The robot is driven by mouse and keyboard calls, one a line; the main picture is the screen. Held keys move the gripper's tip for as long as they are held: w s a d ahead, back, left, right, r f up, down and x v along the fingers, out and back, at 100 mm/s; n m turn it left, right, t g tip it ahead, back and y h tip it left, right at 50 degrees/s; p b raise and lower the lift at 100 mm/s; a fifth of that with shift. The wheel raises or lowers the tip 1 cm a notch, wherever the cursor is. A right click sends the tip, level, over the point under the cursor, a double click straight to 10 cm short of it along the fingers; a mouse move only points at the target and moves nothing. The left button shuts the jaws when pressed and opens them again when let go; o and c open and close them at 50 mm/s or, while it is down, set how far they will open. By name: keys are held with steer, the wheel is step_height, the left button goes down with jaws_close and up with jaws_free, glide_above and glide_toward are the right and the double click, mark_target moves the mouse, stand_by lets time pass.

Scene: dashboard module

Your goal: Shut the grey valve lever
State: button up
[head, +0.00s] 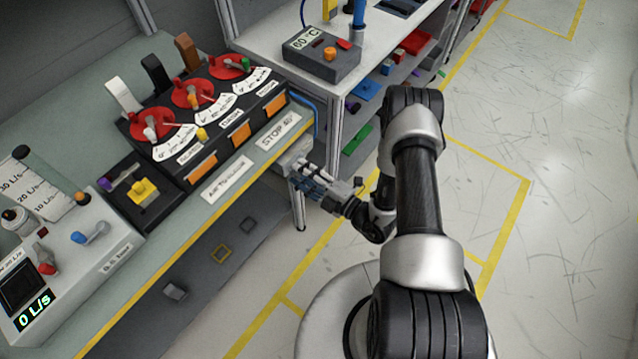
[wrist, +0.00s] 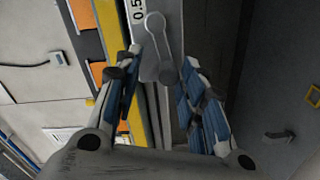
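In the wrist view a grey lever (wrist: 157,45) with a round hub and a rounded end sits on a light grey plate with a partly cut-off "0.5" label. My gripper (wrist: 160,78) is open, with its blue-padded fingers apart on either side of the lever's lower end. The lever lies ahead of the fingers; I cannot tell if they touch it. In the head view my gripper (head: 297,176) is at the right end of the bench, by a small grey housing (head: 296,152). The lever cannot be made out there.
The bench (head: 225,205) has a yellow front edge. It carries a black panel with red dials (head: 193,94) and a flow unit (head: 62,262) reading "0 L/s". A white table (head: 385,40) with a 60 °C box (head: 322,53) stands behind my gripper. The floor at right is clear.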

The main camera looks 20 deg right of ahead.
steer(key=v, duration=1)
steer(key=shift+s+d, duration=0.2)
steer(key=shift+s, duration=0.1)
